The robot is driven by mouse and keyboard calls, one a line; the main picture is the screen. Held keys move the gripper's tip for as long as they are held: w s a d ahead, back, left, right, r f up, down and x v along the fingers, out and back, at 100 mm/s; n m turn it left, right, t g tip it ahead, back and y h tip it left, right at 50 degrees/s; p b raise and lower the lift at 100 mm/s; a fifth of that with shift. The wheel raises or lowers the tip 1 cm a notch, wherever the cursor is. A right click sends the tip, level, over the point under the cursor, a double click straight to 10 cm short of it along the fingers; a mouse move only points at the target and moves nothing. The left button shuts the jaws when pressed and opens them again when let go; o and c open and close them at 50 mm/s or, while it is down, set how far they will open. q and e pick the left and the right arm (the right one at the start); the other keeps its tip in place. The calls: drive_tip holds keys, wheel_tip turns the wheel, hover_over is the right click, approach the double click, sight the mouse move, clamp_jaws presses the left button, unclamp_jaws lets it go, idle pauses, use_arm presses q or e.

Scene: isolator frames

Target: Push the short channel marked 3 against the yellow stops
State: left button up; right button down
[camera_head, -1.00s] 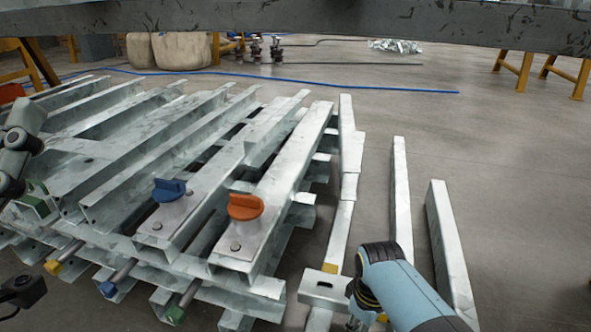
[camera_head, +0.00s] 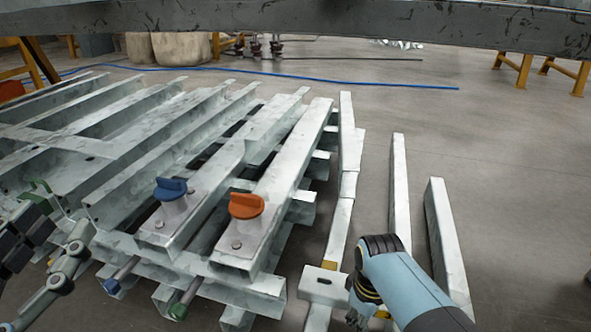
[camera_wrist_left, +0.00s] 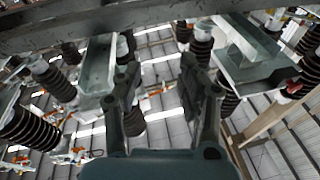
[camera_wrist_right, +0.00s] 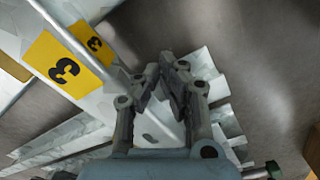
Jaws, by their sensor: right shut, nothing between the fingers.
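In the right wrist view a pale metal channel (camera_wrist_right: 100,103) carries yellow labels with a black 3 at the upper left. My right gripper (camera_wrist_right: 167,68) is shut and empty beside it; I cannot tell whether it touches. In the head view, my right gripper (camera_head: 355,312) is low beside a short slotted piece (camera_head: 322,284), where no number is readable. A small yellow patch (camera_head: 329,265) lies at its far edge; I cannot tell whether it is a stop. My left gripper (camera_head: 45,235) is at the far left; its fingers stand apart and empty in the left wrist view (camera_wrist_left: 157,72).
A stack of galvanised channels (camera_head: 125,150) fills the left. A blue knob (camera_head: 170,189) and an orange knob (camera_head: 246,206) stand on it. Two bars (camera_head: 401,190) lie at right on the floor. A grey beam (camera_head: 300,22) crosses the top.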

use_arm(q)
drive_tip(key=s+a+f+n+g+y+p, duration=0.1)
drive_tip(key=s+a+f+g+y+p, duration=0.1)
drive_tip(key=s+f+g+p, duration=0.4)
drive_tip(key=s+f+g, duration=0.3)
drive_tip(key=f+g, duration=0.4)
drive_tip(key=shift+a+f+n+p, duration=0.2)
drive_tip(key=shift+n+p, duration=0.15)
drive_tip(key=shift+n, duration=0.05)
idle(0.5)
